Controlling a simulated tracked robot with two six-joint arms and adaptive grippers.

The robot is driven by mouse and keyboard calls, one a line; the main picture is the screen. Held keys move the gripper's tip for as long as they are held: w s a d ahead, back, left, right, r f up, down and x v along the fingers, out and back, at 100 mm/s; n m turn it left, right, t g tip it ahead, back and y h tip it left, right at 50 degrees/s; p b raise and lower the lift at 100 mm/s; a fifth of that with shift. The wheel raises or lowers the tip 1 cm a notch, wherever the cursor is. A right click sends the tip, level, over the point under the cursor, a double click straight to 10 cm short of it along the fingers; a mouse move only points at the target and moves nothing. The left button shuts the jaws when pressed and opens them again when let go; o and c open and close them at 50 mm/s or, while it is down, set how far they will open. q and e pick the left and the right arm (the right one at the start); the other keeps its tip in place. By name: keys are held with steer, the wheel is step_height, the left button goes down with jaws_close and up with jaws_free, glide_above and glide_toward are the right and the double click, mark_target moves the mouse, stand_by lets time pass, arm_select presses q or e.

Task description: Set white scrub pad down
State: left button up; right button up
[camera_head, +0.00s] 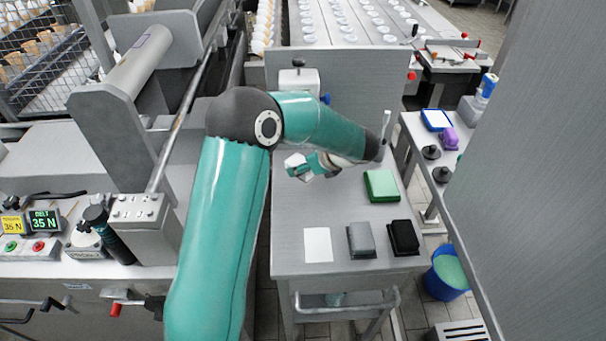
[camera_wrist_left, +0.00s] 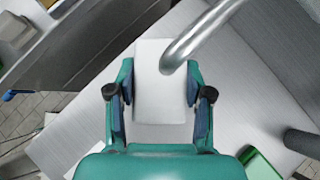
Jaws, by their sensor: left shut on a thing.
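My left gripper (camera_head: 312,165) is shut on a white scrub pad (camera_head: 298,166) over the back left part of the grey table (camera_head: 290,215). In the left wrist view the white scrub pad shows between both fingers (camera_wrist_left: 160,98), and a bent metal tube crosses in front of part of it. I cannot tell whether the pad touches the tabletop. A flat white rectangle (camera_head: 318,245) lies at the table's front left, beside a grey pad (camera_head: 361,239) and a black pad (camera_head: 404,238). My right gripper is not in view.
A green pad (camera_head: 381,186) lies at the table's right. A grey upright panel (camera_head: 350,85) stands behind the table. A side shelf (camera_head: 425,165) holds a purple item and dark knobs. A blue bucket (camera_head: 447,275) stands on the floor at right. The middle of the tabletop is bare.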

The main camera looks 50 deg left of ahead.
arm_select(q)
step_height(320, 180, down, 4)
steer(key=shift+r, duration=0.25)
steer(key=shift+w+a+f+p, duration=0.1)
steer(key=shift+a+f+p, duration=0.1)
steer(key=shift+p, duration=0.25)
steer(key=shift+d+f+b, duration=0.1)
steer(key=shift+f+b, duration=0.6)
steer(key=shift+f, duration=0.05)
steer(key=o, duration=0.9)
steer(key=shift+f, duration=0.1)
steer(key=shift+r+p, duration=0.55)
steer(key=shift+p, duration=0.05)
steer(key=shift+d+r, duration=0.2)
steer(key=shift+r, duration=0.1)
steer(key=v, duration=1.1)
steer(key=shift+d+r+b, duration=0.1)
steer(key=shift+r+b, duration=0.15)
steer(key=shift+b, duration=0.1)
